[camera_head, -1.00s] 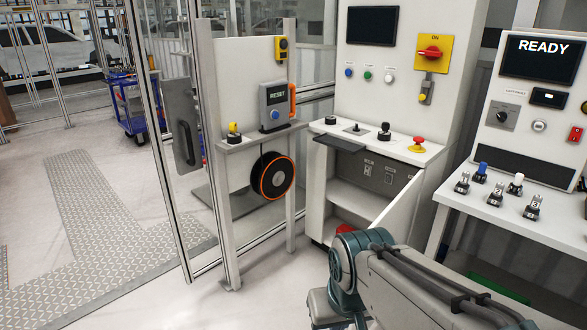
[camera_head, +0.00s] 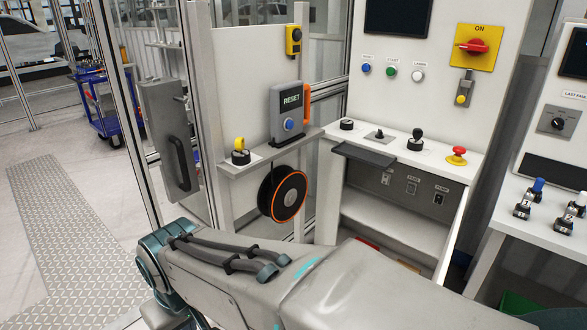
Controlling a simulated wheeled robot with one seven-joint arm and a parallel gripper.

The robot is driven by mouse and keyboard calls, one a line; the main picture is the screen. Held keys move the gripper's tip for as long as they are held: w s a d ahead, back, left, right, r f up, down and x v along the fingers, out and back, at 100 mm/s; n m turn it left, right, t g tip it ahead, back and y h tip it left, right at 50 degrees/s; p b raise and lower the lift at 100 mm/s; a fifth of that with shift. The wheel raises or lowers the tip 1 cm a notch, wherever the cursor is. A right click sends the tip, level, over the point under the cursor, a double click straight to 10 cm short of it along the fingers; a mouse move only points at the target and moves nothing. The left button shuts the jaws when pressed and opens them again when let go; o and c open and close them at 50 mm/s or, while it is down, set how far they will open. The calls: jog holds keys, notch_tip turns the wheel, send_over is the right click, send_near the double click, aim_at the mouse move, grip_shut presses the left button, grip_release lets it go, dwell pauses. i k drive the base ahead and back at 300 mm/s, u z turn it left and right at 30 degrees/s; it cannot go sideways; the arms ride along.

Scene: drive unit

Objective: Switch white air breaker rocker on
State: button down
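The white console (camera_head: 400,105) stands right of centre. A grey recessed panel (camera_head: 425,196) below its shelf carries several small labelled switches: a light one (camera_head: 386,178) at left, one (camera_head: 411,187) in the middle and a dark one (camera_head: 438,199) at right. Their labels are too small to read surely, so I cannot tell which is the air breaker or whether its rocker is on. My arm crosses the bottom of the view, in front of the console's lower part. My gripper is not in view.
The console shelf bears a black tray (camera_head: 365,154), a joystick (camera_head: 416,141) and a red mushroom button (camera_head: 457,155). A stand with a RESET box (camera_head: 288,113) and orange-rimmed reel (camera_head: 284,194) is left. A second desk (camera_head: 545,246) is right. Floor lies open at far left.

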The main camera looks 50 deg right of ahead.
aim_at(385, 178)
jog(key=z, duration=0.3)
jog(key=i, duration=1.15)
jog(key=z, duration=1.5)
jog(key=i, duration=0.6)
jog(key=z, duration=0.65)
